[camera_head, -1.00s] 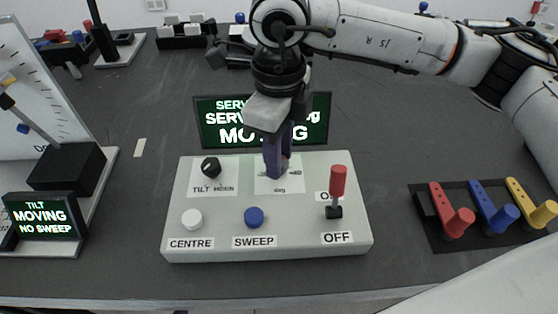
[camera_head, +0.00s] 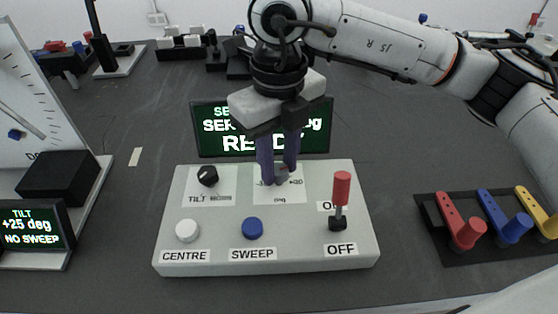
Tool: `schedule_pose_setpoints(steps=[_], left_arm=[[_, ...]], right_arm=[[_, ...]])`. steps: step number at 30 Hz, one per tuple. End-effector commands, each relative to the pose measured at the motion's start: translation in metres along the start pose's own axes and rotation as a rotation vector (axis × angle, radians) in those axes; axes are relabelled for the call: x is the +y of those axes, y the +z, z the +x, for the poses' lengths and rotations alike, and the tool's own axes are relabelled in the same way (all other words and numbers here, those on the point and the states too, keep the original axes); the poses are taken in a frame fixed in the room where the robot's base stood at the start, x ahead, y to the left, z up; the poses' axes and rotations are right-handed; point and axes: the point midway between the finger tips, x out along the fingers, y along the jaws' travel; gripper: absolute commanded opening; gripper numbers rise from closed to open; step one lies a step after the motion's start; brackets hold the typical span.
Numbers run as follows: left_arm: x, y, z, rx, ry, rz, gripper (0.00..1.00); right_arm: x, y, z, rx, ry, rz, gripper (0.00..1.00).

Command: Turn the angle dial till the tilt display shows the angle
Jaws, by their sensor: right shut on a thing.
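The control box (camera_head: 310,254) stands in the middle of the table. My right gripper (camera_head: 278,176) points down at its upper middle and is shut on the angle dial, which its fingers mostly hide; part of the dial's printed scale (camera_head: 297,186) shows beside them. The tilt display (camera_head: 31,226) at the left edge reads "TILT +25 deg NO SWEEP". The servo display (camera_head: 208,130) behind the box reads "READY", its other lines partly covered by my gripper. My left gripper is not in view.
The box also bears a black TILT selector knob (camera_head: 207,176), a white CENTRE button (camera_head: 187,231), a blue SWEEP button (camera_head: 252,228) and a red-handled lever (camera_head: 341,190) by OFF. Red, blue and yellow levers (camera_head: 513,228) stand in a rack at right.

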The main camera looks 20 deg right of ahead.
Motion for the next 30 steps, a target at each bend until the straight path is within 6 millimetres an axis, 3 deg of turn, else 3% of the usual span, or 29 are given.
schedule_pose_setpoints(steps=[8, 9, 12, 23, 30], left_arm=[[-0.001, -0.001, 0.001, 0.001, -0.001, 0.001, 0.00], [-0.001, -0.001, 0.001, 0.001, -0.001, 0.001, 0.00], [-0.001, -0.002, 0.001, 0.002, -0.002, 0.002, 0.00], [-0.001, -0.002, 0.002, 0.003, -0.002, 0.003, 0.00], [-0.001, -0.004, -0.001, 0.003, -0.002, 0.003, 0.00]], right_arm=[[-0.001, 0.002, -0.003, -0.007, 0.000, 0.002, 0.05], [-0.001, 0.002, -0.003, -0.007, 0.000, 0.002, 0.29], [-0.001, 0.001, -0.002, -0.006, 0.000, 0.002, 0.46], [0.000, 0.001, -0.005, -0.003, 0.000, 0.000, 0.46], [0.000, 0.002, -0.045, -0.007, 0.000, 0.000, 0.46]])
